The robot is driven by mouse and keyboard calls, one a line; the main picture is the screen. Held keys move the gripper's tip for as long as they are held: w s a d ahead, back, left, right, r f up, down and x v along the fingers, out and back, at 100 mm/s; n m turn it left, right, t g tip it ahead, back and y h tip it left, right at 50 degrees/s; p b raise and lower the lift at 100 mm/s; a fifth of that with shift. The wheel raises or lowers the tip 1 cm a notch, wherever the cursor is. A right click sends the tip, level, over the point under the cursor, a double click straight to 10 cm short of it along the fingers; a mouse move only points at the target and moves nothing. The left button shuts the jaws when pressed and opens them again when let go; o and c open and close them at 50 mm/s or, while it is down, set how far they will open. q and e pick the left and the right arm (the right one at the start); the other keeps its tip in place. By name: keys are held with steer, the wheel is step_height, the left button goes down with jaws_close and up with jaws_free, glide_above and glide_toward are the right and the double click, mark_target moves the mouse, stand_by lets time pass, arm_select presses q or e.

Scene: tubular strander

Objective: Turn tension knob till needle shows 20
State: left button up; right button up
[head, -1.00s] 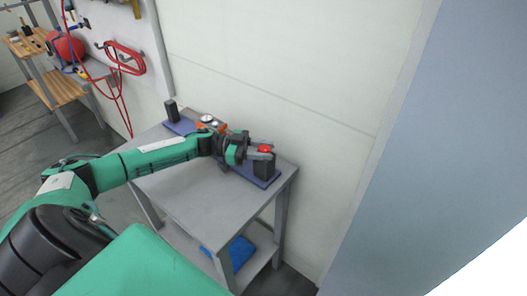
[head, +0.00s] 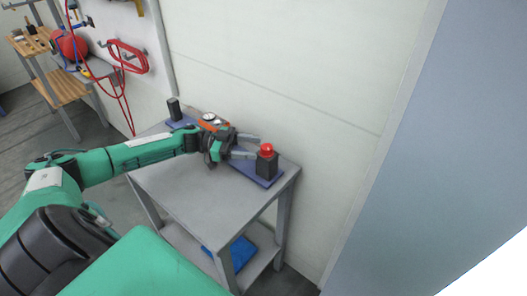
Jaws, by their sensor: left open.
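The red tension knob (head: 266,149) sits on top of a black block (head: 267,166) at the right end of a blue base plate on the grey table. A small white dial gauge (head: 209,117) with an orange part beside it stands behind my left gripper. Its needle is too small to read. My left gripper (head: 254,147) is open and empty, its two fingers pointing right at the knob. The fingertips end just left of the knob and do not appear to be around it. My right gripper is not in view.
The grey table (head: 205,195) is bare at its front. A black block (head: 174,109) stands at the plate's left end. The white wall (head: 290,70) is close behind. A blue item (head: 238,252) lies on the lower shelf. A red hose (head: 130,60) hangs further left.

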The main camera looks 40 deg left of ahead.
arm_select(q)
steer(key=b+v, duration=0.1)
steer(key=v, duration=0.7)
steer(key=shift+a+b, duration=0.25)
steer(key=shift+b, duration=0.1)
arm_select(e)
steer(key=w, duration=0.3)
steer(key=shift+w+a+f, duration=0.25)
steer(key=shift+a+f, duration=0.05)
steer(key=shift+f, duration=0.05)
arm_select(q)
steer(key=shift+s, duration=0.1)
